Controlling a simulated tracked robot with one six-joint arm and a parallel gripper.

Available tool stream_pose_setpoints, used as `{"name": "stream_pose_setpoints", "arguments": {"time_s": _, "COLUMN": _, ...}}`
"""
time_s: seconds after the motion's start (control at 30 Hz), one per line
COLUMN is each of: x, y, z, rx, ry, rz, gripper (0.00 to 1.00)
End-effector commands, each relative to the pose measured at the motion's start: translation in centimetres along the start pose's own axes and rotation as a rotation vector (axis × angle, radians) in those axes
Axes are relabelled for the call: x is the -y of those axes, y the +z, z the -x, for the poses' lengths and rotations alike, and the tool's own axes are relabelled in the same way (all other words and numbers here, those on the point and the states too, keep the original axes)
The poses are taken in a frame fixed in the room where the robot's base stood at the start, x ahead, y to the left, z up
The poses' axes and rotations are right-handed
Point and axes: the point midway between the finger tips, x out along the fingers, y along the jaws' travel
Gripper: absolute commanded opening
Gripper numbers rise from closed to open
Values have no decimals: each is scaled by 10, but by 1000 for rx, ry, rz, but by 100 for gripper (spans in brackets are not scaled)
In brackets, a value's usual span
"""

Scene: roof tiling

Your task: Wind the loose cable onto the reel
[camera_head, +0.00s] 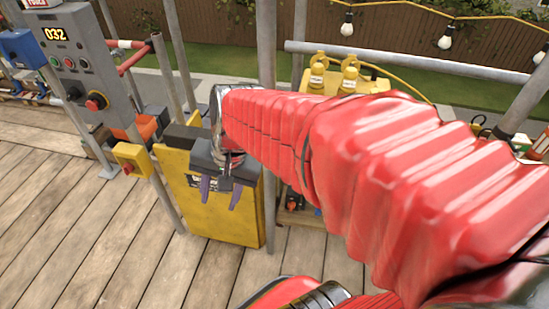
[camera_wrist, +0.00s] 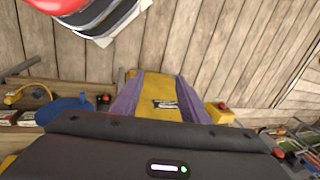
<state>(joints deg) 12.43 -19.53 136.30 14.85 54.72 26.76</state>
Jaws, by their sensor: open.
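My gripper (camera_head: 220,196) has two purple fingers, spread apart with nothing between them. It hangs in front of a yellow cabinet (camera_head: 218,222) at the centre left of the head view. In the wrist view my gripper (camera_wrist: 160,76) shows its fingers on either side of the yellow panel (camera_wrist: 163,92); I cannot tell whether they touch it. I cannot make out the reel for certain in either view. A thin yellow cable (camera_head: 390,74) curves behind my red-sleeved arm, but I cannot tell whether it is the loose cable. My arm hides much of the right side.
A grey control panel (camera_head: 73,62) stands at the left, with a yellow button box (camera_head: 131,157) beside the cabinet. Scaffold poles (camera_head: 266,100) rise close to my arm. Two yellow bottles (camera_head: 318,75) stand behind it. The plank floor (camera_head: 60,220) at front left is clear.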

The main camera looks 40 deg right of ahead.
Motion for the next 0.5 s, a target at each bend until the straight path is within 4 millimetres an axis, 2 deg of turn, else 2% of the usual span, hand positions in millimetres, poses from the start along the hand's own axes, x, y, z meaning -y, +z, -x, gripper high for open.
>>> {"name": "stream_pose_setpoints", "arguments": {"time_s": 0.5, "x": -1, "y": 40, "z": 58, "rx": -284, "ry": 23, "rz": 724, "gripper": 40}}
